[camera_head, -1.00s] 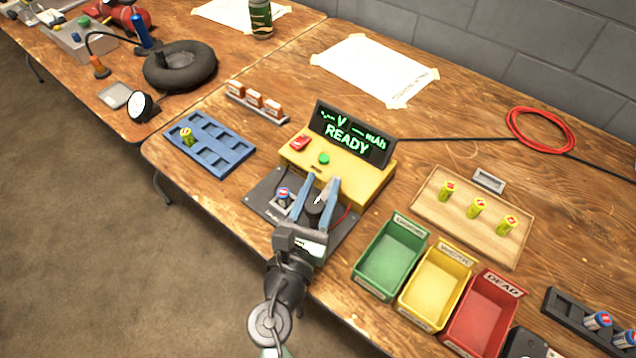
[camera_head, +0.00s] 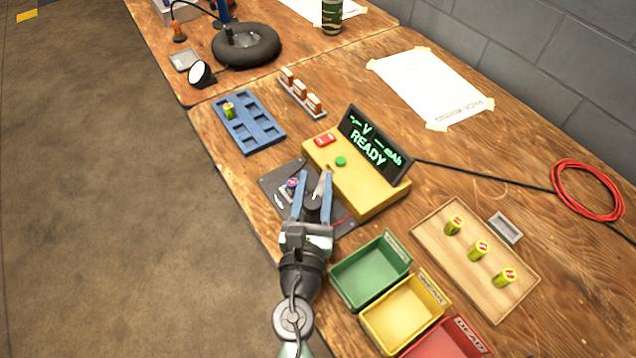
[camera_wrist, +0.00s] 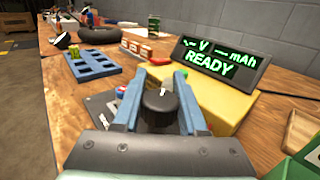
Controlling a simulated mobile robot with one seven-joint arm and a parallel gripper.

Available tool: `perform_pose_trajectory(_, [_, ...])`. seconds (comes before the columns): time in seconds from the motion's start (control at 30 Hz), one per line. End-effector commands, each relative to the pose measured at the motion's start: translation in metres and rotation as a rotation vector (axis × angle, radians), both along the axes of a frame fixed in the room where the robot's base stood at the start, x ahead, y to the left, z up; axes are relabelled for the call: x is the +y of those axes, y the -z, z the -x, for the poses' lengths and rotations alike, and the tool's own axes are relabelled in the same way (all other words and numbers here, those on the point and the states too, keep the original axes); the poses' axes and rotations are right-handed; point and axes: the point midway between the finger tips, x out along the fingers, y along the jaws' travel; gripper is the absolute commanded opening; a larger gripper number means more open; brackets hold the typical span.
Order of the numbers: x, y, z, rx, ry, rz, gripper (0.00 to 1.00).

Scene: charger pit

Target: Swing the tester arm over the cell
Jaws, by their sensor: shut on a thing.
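The yellow tester (camera_head: 350,180) stands on the table with its display reading READY. A dark grey plate (camera_head: 275,183) lies in front of it. The cell (camera_head: 291,186), blue and white with a red top, stands on that plate. A light grey tester arm (camera_head: 323,184) reaches from the tester to a black knob (camera_wrist: 160,101). My gripper (camera_head: 313,190) is shut on the knob, one blue finger on each side. The knob is to the right of the cell, not over it. In the wrist view my left finger hides most of the cell.
Green (camera_head: 370,270), yellow (camera_head: 403,312) and red (camera_head: 447,343) bins stand close to the right of my gripper. A blue tray (camera_head: 248,130) with one cell is behind left. A wooden tray (camera_head: 475,262) holds three yellow-green cells.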

Motion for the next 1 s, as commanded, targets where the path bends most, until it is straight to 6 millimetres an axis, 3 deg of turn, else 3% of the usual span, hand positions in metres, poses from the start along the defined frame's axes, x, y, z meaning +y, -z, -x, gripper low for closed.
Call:
perform_pose_trajectory(0.3, [0.0,0.001,0.0,0.002,-0.001,0.002,0.0])
perform_pose_trajectory(0.33, [0.0,0.001,0.0,0.002,-0.001,0.002,0.45])
perform_pose_trajectory(0.5, [0.0,0.001,0.0,0.001,-0.001,0.002,0.72])
perform_pose_trajectory(0.83, [0.0,0.001,0.002,0.001,-0.001,0.001,0.72])
perform_pose_trajectory(1.0, [0.001,0.002,0.02,0.003,-0.002,0.001,0.72])
